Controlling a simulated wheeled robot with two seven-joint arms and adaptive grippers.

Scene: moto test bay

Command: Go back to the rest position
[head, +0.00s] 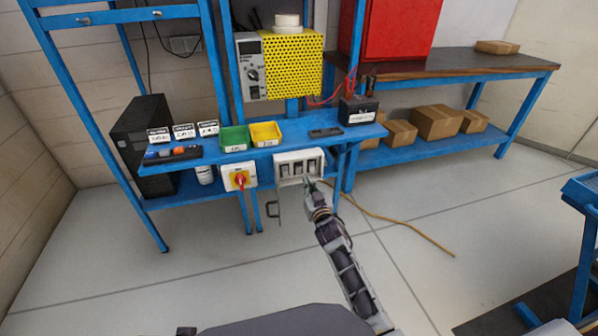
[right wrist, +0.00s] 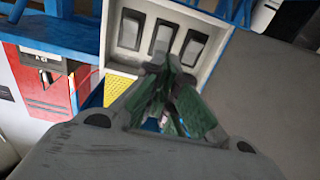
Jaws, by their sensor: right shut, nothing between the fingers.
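My right gripper (head: 309,184) reaches forward from the bottom of the head view and is in front of a grey switch box (head: 284,167) under the blue bench's front edge. In the right wrist view my right gripper (right wrist: 168,85) is shut and empty, its fingertips just below the box's dark rocker switches (right wrist: 163,38). I cannot tell whether the fingertips touch the box. My left gripper is not in view.
The blue bench (head: 215,152) carries a green bin (head: 235,138) and a yellow bin (head: 265,133). A yellow-brown cable (head: 400,228) lies on the floor. A blue cart (head: 582,190) stands at right.

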